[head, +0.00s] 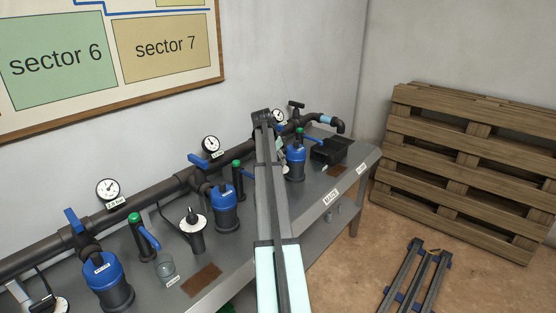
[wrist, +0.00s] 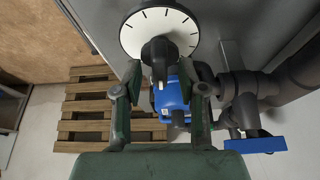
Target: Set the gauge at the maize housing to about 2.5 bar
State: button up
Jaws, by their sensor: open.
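In the wrist view a white dial disc (wrist: 160,33) with black tick marks carries a black knob (wrist: 158,52) at its middle. My gripper (wrist: 160,76) is open, with one green finger on each side of the knob; I cannot tell whether either touches it. In the head view the maize label (head: 331,197) is on the bench's front edge. Behind it stands a blue-topped housing (head: 296,158), and a small round gauge (head: 278,116) is on the pipe above. My arm partly hides this gauge, and its needle is too small to read. The gripper itself is hidden there.
Other stations with gauges (head: 211,146) and blue-topped housings (head: 226,205) line the grey bench (head: 235,270) to the left. A black box (head: 330,150) sits at the right end.

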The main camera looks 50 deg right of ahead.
grip_shut()
jog(key=shift+n+t+p, duration=0.3)
jog(key=shift+n+t, duration=0.2)
jog(key=shift+n, duration=0.9)
grip_release()
